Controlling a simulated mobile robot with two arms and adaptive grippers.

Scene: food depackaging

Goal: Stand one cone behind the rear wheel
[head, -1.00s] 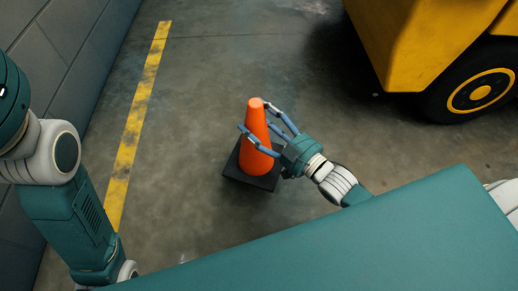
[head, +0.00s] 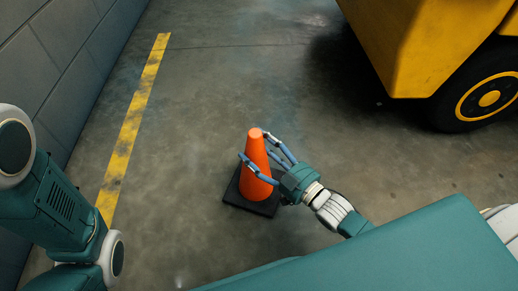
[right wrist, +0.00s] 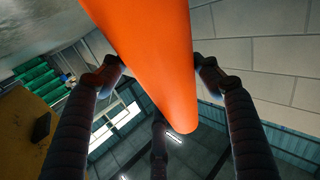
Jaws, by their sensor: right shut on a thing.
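An orange traffic cone (head: 255,165) with a black square base (head: 234,196) is upright in the middle of the head view. My right gripper (head: 258,148) is shut on its upper part, with blue fingers on both sides. I cannot tell whether the base touches the floor. In the right wrist view the orange cone (right wrist: 155,55) fills the middle between my dark fingers (right wrist: 155,85). A yellow vehicle (head: 415,40) stands at the upper right. Its black wheel with a yellow rim (head: 488,100) is at the right edge, well apart from the cone. My left gripper is out of view.
A grey block wall (head: 75,60) runs along the left. A worn yellow floor line (head: 130,130) lies beside it. The concrete floor (head: 330,130) between the cone and the vehicle is clear.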

